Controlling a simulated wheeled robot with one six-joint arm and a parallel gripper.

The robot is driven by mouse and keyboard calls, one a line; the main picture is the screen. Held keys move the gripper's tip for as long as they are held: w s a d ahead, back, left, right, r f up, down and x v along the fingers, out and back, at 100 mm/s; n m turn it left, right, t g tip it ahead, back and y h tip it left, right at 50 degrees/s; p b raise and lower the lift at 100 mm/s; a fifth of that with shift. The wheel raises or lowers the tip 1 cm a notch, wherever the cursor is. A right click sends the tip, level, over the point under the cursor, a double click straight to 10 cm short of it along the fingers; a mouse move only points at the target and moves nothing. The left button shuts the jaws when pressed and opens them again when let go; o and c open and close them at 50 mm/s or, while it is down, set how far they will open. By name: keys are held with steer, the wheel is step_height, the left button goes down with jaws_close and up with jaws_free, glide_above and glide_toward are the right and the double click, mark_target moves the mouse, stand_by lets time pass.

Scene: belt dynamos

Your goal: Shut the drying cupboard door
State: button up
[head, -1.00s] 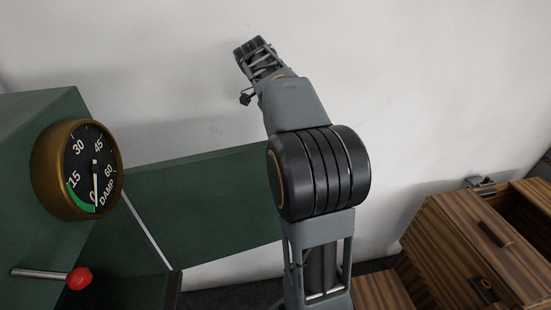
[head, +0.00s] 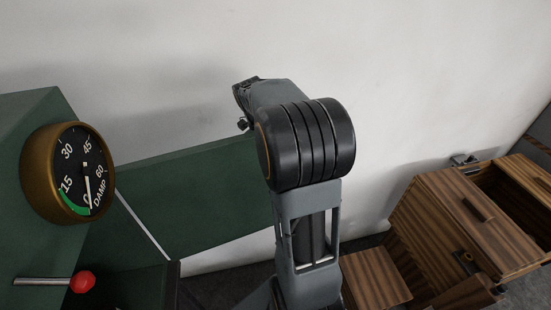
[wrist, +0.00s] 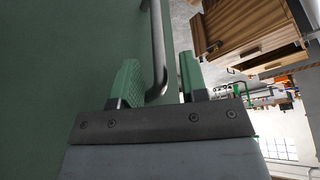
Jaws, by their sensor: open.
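The green drying cupboard (head: 52,130) stands at the left of the head view. Its green door (head: 200,199) stands open, reaching right behind my arm, which hides its far end. In the wrist view the door's face (wrist: 60,70) fills the left side. A grey bar handle (wrist: 158,45) runs along it and bends in near my gripper. My gripper (wrist: 160,78) is open, with one green-padded finger on each side of the handle's lower end. I cannot tell if either finger touches it. In the head view my gripper is hidden behind my arm.
A brass-rimmed damp gauge (head: 70,173) and a red-knobbed lever (head: 82,282) stick out from the cupboard's front. A wooden cabinet (head: 435,235) with open compartments stands at the right. A pale wall (head: 400,70) runs behind the door.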

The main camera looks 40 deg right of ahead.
steer(key=shift+x, duration=1.25)
steer(key=shift+c, duration=0.4)
steer(key=shift+a, duration=0.1)
jaws_close()
